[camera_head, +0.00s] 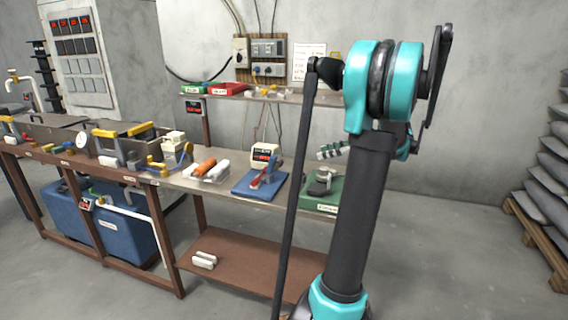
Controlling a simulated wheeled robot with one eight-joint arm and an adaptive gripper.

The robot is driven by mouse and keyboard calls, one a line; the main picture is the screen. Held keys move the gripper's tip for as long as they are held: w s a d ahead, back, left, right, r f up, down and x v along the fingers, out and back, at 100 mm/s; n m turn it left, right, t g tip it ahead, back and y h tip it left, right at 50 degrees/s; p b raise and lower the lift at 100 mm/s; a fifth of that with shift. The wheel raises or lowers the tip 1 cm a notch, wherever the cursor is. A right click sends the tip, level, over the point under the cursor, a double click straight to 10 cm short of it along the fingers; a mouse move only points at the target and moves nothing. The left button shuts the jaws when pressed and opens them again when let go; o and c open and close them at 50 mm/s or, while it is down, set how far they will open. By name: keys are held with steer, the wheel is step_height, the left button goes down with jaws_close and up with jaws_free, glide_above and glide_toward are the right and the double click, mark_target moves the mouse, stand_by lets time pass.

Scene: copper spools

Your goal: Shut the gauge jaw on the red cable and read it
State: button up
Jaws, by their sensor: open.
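A gauge-like device (265,152) with a white head and a small red display stands upright on a blue base plate (243,187) on the bench. A slim red part (256,182) slants down at its front; I cannot tell whether it is the red cable or a lever. The jaw is too small to make out, and the display cannot be read. My arm stands tall to the right of the device, with its teal joint at the top. My gripper cannot be made out in this view.
The bench (215,190) runs left, carrying orange and white spools (204,167), yellow-handled equipment (122,130) and a blue hose. A shelf above holds red and green bins. Sacks on a pallet stand far right.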

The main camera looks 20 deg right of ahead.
steer(key=x, duration=1.7)
steer(key=shift+a+f, duration=0.1)
steer(key=shift+c, duration=0.5)
jaws_close()
